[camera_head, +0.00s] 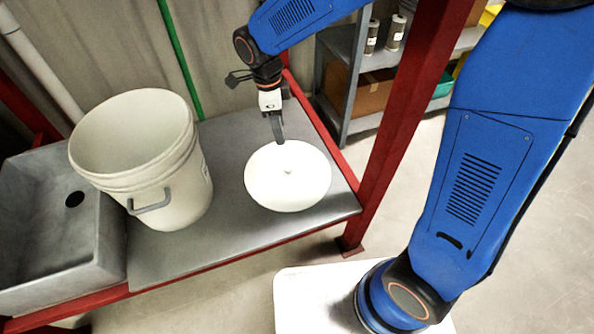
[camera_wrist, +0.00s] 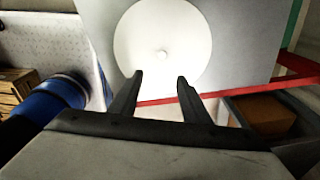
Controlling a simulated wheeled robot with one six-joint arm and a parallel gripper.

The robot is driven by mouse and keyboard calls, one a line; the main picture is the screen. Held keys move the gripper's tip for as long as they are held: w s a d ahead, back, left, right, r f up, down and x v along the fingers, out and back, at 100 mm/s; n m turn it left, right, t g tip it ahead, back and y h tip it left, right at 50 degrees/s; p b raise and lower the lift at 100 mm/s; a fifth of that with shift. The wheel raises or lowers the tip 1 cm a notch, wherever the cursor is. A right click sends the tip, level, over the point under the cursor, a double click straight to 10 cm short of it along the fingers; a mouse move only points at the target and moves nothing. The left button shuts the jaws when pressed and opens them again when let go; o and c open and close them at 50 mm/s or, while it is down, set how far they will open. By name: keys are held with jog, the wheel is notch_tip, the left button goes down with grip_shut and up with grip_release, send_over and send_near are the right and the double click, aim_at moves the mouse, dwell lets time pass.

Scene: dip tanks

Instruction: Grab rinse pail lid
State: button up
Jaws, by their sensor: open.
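The rinse pail lid (camera_head: 287,184) is a round white disc with a small knob at its middle. It lies flat on the grey bench top, to the right of the pail. The white rinse pail (camera_head: 160,185) stands open on the same bench, with a grey handle on its front. My gripper (camera_head: 278,138) is above the lid's far edge, pointing down. In the wrist view my gripper (camera_wrist: 160,82) is open and empty, its two fingers apart. The lid (camera_wrist: 180,30) shows beyond the fingertips, with its knob roughly in line with the gap.
The grey bench top (camera_head: 180,262) sits in a red frame, with a red post (camera_head: 400,110) to the right of the lid. A grey sink (camera_head: 50,235) is left of the pail. Behind, a grey shelf (camera_head: 350,125) holds cans and a cardboard box (camera_head: 372,95).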

jog(key=f, duration=0.1)
jog(key=m, duration=0.1)
send_over(288, 168)
jog(key=a, duration=0.1)
jog(key=f, duration=1.2)
jog(key=shift+s+a, duration=0.2)
jog(key=shift+w+d+f, duration=0.1)
jog(key=shift+d+f, duration=0.1)
jog(key=shift+f, duration=0.7)
jog(key=shift+w+d+f, duration=0.1)
jog(key=shift+d+f, duration=0.05)
jog(key=shift+f, duration=0.75)
jog(key=shift+d+f, duration=0.2)
jog(key=shift+f, duration=0.7)
grip_shut()
jog(key=shift+r, duration=0.1)
